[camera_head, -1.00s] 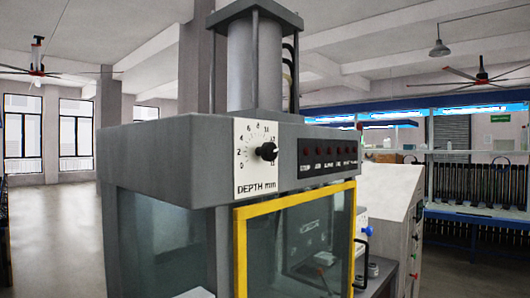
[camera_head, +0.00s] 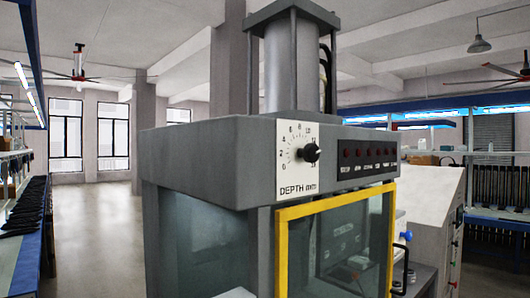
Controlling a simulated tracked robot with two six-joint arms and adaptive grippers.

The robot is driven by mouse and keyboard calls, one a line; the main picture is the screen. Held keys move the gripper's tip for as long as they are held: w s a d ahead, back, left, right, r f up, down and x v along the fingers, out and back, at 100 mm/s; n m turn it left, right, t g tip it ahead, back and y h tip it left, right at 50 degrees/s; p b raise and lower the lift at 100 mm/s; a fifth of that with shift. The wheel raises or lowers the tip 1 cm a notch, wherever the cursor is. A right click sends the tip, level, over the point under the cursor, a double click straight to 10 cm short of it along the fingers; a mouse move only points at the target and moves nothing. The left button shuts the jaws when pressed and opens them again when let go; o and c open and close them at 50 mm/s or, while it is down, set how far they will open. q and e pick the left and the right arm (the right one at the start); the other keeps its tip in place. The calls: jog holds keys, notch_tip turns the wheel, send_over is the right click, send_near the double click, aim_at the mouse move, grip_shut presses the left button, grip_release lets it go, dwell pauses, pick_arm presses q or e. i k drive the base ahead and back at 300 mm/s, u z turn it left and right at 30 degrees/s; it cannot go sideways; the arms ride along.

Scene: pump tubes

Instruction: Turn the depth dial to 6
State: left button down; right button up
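The depth dial is a black round knob (camera_head: 311,152) on a white scale plate (camera_head: 292,176) marked "DEPTH mm", on the front of a grey press (camera_head: 215,150). The scale numbers run in an arc from 0 at the lower left over the top to the right. A small light mark on the knob seems to lie at its right side, but it is too small to read against the scale. Nothing touches the knob. Neither of my grippers shows in the head view.
A yellow-framed window (camera_head: 282,245) closes the press front below the dial. A row of labelled red buttons (camera_head: 368,152) is right of the dial. A white cabinet (camera_head: 437,195) stands to the right. Open floor (camera_head: 100,235) lies left, beside a blue-edged bench (camera_head: 28,255).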

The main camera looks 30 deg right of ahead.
aim_at(310, 153)
jog(key=z, duration=0.1)
jog(key=k, duration=1.2)
jog(key=z, duration=0.7)
jog(key=i, duration=1)
jog(key=u, duration=0.1)
